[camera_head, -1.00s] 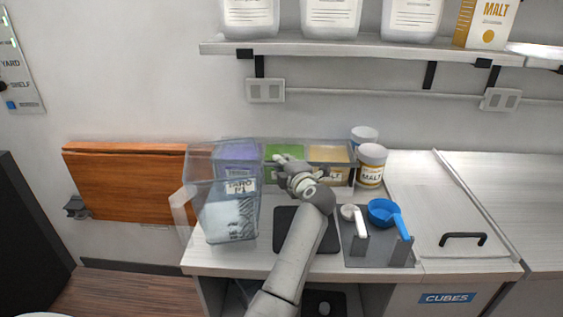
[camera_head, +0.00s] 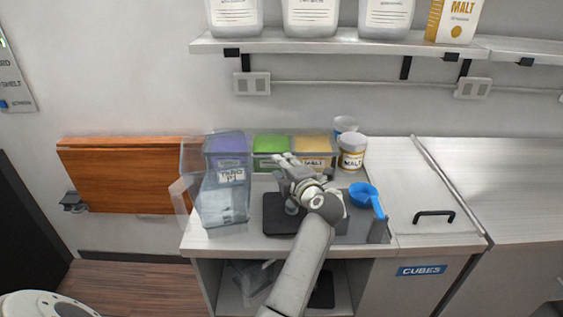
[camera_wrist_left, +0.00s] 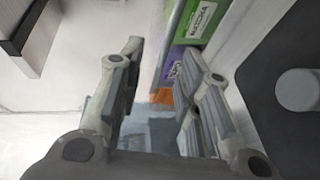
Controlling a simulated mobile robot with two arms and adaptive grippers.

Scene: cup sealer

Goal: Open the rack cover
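The clear rack (camera_head: 330,168) stands at the back of the counter and holds purple (camera_head: 226,145), green (camera_head: 271,144) and yellow (camera_head: 312,144) tubs. Clear panels overlap at its left end, and I cannot tell which is the rack cover. My left gripper (camera_head: 283,158) is in front of the rack, near the green and yellow tubs. In the left wrist view my left gripper (camera_wrist_left: 163,65) is open, its fingers apart. A thin clear edge (camera_wrist_left: 172,45) shows beyond and between the fingers. I cannot tell whether they touch it. My right gripper is not in view.
A black mat (camera_head: 275,218) lies under my arm. The shelf (camera_head: 340,42) is above.

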